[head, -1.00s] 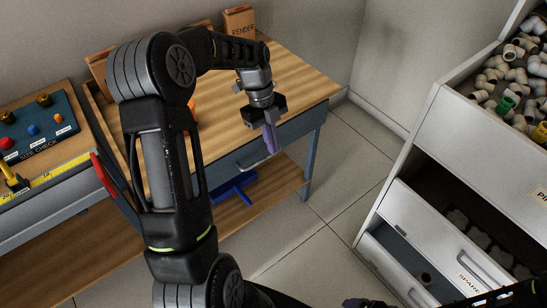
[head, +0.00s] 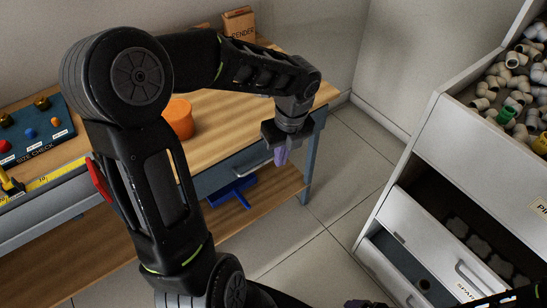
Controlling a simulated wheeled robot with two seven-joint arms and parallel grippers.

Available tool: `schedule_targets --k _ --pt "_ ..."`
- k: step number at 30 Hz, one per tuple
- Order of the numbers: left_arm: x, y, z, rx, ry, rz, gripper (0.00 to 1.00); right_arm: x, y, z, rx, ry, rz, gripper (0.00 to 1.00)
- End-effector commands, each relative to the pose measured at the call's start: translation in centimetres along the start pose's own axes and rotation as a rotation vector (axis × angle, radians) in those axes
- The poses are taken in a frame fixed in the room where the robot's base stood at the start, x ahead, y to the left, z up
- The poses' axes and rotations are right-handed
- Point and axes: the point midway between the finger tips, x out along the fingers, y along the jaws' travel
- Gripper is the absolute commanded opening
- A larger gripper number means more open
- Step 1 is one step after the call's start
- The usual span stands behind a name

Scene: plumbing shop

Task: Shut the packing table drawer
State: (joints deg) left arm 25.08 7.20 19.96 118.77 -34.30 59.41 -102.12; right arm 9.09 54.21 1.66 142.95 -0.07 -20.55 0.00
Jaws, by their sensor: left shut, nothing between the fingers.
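The packing table (head: 222,112) has a wooden top and stands at the left centre. Its blue-grey drawer (head: 222,176) sits under the front edge of the top, with a pale handle (head: 254,166). The drawer looks close to flush with the table frame; I cannot tell whether a small gap is left. My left gripper (head: 281,157) is shut and empty, pointing down in front of the right part of the drawer, near the handle's right end. Whether it touches the drawer is unclear. My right gripper (head: 366,303) barely shows at the bottom edge, its jaws unclear.
An orange cylinder (head: 178,118) and a box marked RENDER (head: 239,24) stand on the table. A blue object (head: 232,192) lies on its lower shelf. A white cabinet (head: 455,150) with open drawers and pipe fittings stands at right. Tiled floor (head: 345,185) between is clear.

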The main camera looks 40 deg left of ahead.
Motion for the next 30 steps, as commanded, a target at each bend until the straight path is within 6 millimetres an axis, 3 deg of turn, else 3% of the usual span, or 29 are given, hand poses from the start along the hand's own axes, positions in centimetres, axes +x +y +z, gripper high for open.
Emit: schedule_targets --k 3,6,22,30 --pt "1.2 0.6 -1.0 -0.045 -0.13 -0.016 0.0 0.0 0.0 0.0 0.0 0.0 0.0 1.0" --pt "1.6 0.2 -0.6 -0.126 -0.164 -0.044 0.0 0.0 0.0 0.0 0.0 0.0 0.0 1.0" --pt "2.1 0.0 -0.3 -0.187 -0.162 -0.055 0.0 0.1 0.0 0.0 0.0 -0.001 0.0 1.0" --pt "5.6 -0.1 0.2 -0.186 -0.159 -0.051 0.0 0.8 0.3 0.0 0.0 0.0 0.0 1.0"
